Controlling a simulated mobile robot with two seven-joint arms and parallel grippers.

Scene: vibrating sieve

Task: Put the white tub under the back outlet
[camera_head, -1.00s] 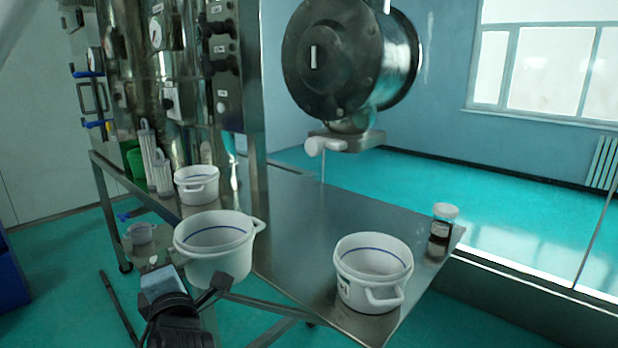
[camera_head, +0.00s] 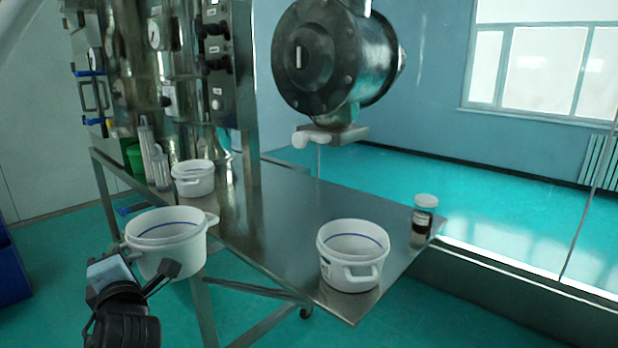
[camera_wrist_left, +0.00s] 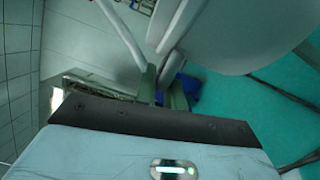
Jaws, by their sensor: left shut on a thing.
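A white tub (camera_head: 165,258) with a blue line inside hangs upright in front of the table's left edge. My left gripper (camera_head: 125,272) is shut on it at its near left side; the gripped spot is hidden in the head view. In the left wrist view, the fingers (camera_wrist_left: 163,88) close at a handle beside the tub's wall (camera_wrist_left: 245,35). A second white tub (camera_head: 350,275) stands on the table's front right, and a smaller white one (camera_head: 193,182) near its back left. A steel drum (camera_head: 335,65) has a white fitting (camera_head: 312,139) below it; which outlet is the back one is unclear. My right gripper is not seen.
The steel table (camera_head: 275,225) is bare between the tubs. A capped jar (camera_head: 422,220) stands near its right corner. Clear cylinders (camera_head: 152,160) and a green container (camera_head: 134,158) stand at the back left, by a steel panel with knobs (camera_head: 216,75).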

